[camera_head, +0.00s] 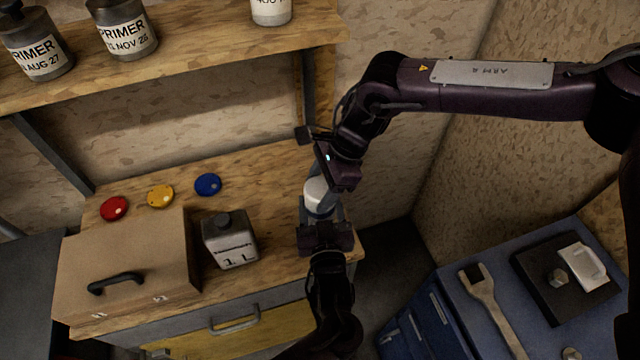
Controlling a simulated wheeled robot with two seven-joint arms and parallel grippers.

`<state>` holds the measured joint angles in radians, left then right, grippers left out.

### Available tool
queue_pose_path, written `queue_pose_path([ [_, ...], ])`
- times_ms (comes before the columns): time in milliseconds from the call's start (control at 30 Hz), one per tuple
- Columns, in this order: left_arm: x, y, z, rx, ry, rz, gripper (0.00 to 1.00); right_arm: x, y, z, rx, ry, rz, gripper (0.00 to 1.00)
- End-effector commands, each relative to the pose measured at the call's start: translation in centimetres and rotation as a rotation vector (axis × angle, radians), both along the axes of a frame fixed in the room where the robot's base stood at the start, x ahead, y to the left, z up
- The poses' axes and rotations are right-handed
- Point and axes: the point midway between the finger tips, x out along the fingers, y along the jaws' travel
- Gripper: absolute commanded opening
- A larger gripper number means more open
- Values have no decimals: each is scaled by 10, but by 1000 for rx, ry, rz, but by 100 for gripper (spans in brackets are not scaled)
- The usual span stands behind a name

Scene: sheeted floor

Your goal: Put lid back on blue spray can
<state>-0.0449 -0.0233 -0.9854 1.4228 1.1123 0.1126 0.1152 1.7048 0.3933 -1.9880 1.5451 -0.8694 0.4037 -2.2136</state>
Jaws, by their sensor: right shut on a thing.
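A white rounded cap, seemingly the lid (316,191), sits over a narrow blue part, seemingly the blue spray can (318,212), near the bench's right end. They look upright and in line; I cannot tell whether the lid is seated. My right gripper (327,190) comes down from above right and is shut on the lid, partly covering it. My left gripper (320,215) reaches up from the bottom, its fingers beside the can. Its body hides the can's lower part, and I cannot tell whether its fingers grip.
On the wooden bench (270,170) lie red (114,208), yellow (160,196) and blue (208,184) discs. A brown case (130,265) and a grey 1 L container (229,240) stand left of my grippers. A shelf (200,58) overhangs. A blue cabinet (450,310) holds a wrench (490,305).

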Motion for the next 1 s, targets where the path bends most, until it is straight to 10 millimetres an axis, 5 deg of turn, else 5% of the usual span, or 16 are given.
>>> queue_pose_path([
  [200, 0, 0, 1, 0, -1, 0, 18, 0, 0, 0, 0, 0, 0, 81],
  [567, 0, 0, 1, 0, -1, 0, 18, 1, -2, 5, 0, 0, 0, 82],
  [1000, 0, 0, 1, -1, -1, 0, 18, 12, -35, 81, 1, -2, -1, 82],
])
